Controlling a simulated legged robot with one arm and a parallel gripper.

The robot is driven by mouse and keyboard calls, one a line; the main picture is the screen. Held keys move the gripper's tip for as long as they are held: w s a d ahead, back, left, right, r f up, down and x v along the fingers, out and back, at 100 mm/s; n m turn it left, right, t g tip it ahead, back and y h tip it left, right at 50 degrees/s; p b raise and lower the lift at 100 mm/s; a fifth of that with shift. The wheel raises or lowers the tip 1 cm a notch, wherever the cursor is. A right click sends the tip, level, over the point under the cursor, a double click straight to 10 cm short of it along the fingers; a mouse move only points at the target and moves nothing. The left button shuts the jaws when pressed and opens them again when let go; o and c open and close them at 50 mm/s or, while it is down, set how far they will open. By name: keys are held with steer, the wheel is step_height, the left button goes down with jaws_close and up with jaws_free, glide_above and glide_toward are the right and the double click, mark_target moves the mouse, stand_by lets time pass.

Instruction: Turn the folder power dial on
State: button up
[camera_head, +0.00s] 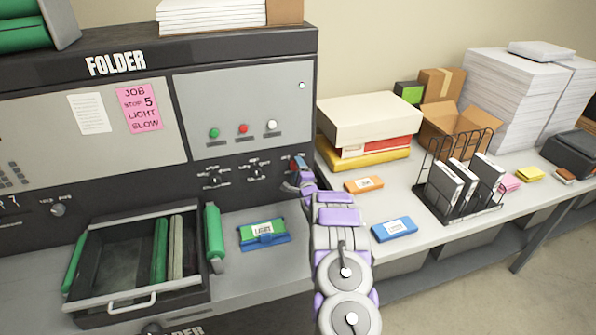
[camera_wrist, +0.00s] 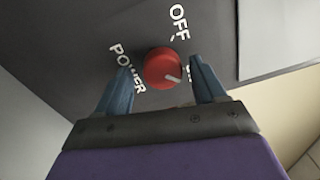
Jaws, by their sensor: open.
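The red power dial (camera_wrist: 163,68) sits on the dark panel, with a white pointer mark toward its lower right in the wrist view. The printed word OFF stands above it and POWER to its left. My gripper (camera_wrist: 161,80) is open, with one blue finger on each side of the dial. The fingers are close to the dial; whether they touch it I cannot tell. In the head view my gripper (camera_head: 297,166) is at the right end of the folder (camera_head: 250,100) front panel and mostly hides the dial.
An open drawer (camera_head: 150,303) with rollers juts out at lower left. A green roller (camera_head: 213,232) and a blue-green box (camera_head: 263,234) lie on the ledge. Right of my arm, the table holds a blue box (camera_head: 394,230), an orange box (camera_head: 364,185) and a wire rack (camera_head: 440,205).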

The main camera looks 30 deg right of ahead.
steer(key=shift+a, duration=0.15)
steer(key=shift+s+a, duration=0.15)
steer(key=shift+s, duration=0.4)
steer(key=v, duration=1.6)
steer(key=shift+f, duration=0.2)
